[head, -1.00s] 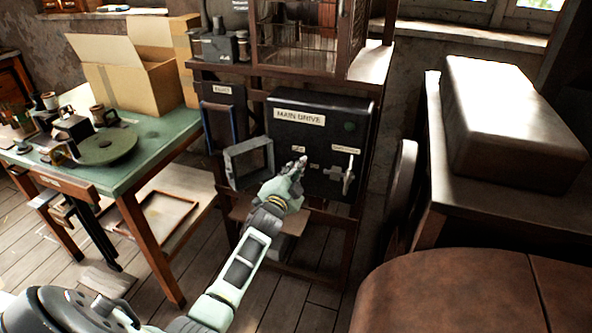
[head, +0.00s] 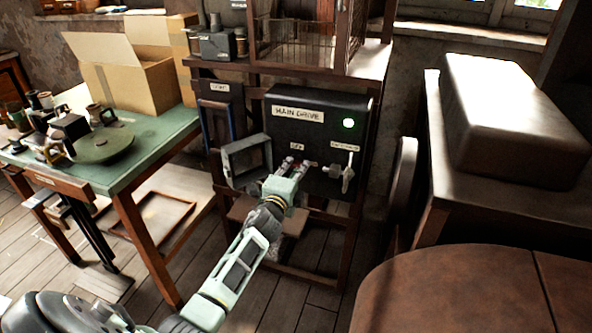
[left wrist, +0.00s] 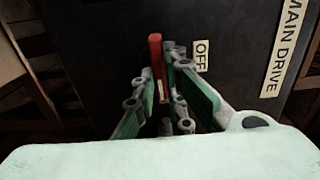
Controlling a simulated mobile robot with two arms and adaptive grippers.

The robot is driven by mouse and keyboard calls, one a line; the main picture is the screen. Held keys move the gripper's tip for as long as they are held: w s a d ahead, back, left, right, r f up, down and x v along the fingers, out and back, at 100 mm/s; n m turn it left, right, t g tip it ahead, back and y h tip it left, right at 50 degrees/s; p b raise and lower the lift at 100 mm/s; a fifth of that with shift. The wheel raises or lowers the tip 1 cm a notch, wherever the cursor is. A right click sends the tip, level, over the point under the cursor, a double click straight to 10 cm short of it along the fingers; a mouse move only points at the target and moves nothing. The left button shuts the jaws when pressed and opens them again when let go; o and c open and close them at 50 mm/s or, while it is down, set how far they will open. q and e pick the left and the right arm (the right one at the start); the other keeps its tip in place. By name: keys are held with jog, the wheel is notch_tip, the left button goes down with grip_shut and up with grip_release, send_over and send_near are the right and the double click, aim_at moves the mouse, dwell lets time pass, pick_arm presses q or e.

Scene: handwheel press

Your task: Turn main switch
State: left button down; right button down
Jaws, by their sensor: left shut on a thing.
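The black main drive box (head: 320,104) hangs in the rack, with a "MAIN DRIVE" label (head: 298,114) on its front. My left gripper (head: 291,165) is at the lower left of the box front, below a small label. In the left wrist view, the red handle of the main switch (left wrist: 156,54) stands between the fingers of my left gripper (left wrist: 165,75), which is shut on it. An "OFF" label (left wrist: 201,56) is beside it. The fingers hide the switch base. My right gripper is not in view.
A silver lever (head: 347,172) sticks out of the box right of my gripper. An open grey frame (head: 246,160) stands close on the left. A green-topped table (head: 150,135) with a cardboard box (head: 140,82) is farther left. A brown round surface (head: 450,285) fills the lower right.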

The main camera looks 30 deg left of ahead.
pick_arm(q)
jog(key=shift+f, duration=0.1)
dwell(0.3)
jog(key=c, duration=1.8)
grip_release()
jog(key=v, duration=1.2)
